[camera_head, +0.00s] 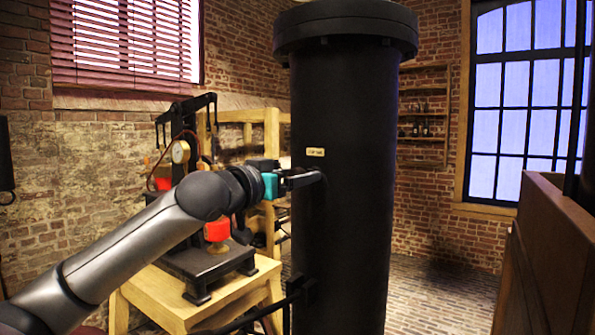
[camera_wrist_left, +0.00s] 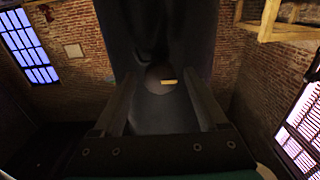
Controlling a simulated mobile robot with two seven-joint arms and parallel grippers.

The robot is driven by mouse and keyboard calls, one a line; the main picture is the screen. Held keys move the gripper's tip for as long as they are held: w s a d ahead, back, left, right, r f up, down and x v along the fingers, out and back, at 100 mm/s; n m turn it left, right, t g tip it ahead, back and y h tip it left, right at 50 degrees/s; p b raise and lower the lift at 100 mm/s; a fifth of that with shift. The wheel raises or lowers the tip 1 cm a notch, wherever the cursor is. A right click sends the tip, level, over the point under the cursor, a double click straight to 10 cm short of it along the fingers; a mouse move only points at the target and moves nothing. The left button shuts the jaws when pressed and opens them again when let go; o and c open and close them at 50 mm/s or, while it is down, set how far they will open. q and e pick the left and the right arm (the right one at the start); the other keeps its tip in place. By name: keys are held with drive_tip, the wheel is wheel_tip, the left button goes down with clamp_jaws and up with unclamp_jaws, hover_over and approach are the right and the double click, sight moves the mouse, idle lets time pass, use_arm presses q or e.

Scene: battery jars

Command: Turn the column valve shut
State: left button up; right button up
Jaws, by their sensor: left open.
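The column (camera_head: 345,230) is a tall black cylinder with a wide flanged top, standing right of centre. It also fills the upper middle of the left wrist view (camera_wrist_left: 150,30). A small pale label plate (camera_head: 315,152) sits on its front; it shows between my fingers in the left wrist view (camera_wrist_left: 168,82). My left gripper (camera_head: 308,179) is open, with its fingers reaching to the column's left side just below the plate. I cannot make out a valve handle there; contact is unclear. My right gripper is not in view.
A wooden stand (camera_head: 190,295) carries a black apparatus (camera_head: 205,262) with a round gauge, left of the column and behind my left arm. A dark pipe (camera_head: 285,303) meets the column low down. A brown wooden cabinet (camera_head: 550,260) stands at the right. Brick floor shows between cabinet and column.

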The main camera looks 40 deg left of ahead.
use_arm(q)
drive_tip(key=shift+w+a, duration=0.1)
drive_tip(key=shift+w, duration=0.45)
clamp_jaws()
idle(0.5)
